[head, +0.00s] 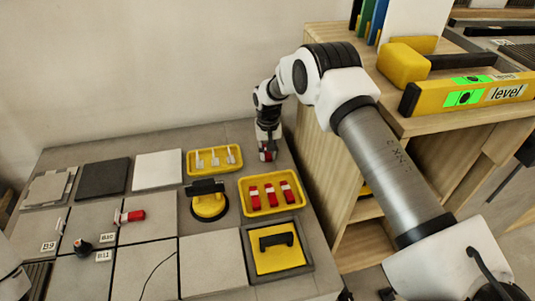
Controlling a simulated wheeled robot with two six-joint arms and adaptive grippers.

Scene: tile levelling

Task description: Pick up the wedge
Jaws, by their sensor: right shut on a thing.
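The right gripper (267,150) is small in view at the back of the table, pointing down beside the right end of the white-clip tray. It is shut on a small red thing at its tips, which looks like a wedge but is mostly hidden by the fingers. Three red wedges (270,195) with pale ends lie in a yellow tray (245,204) nearer the front. Another red wedge (135,215) lies on its side on the tiles at the left. My left gripper does not show clearly.
A yellow tray (191,171) holds several white clips. A yellow suction lifter (209,206) and a yellow float with a black handle (277,258) stand on the table. Several tiles (104,179) cover the left. A wooden shelf (325,150) with a yellow level (470,94) rises at right.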

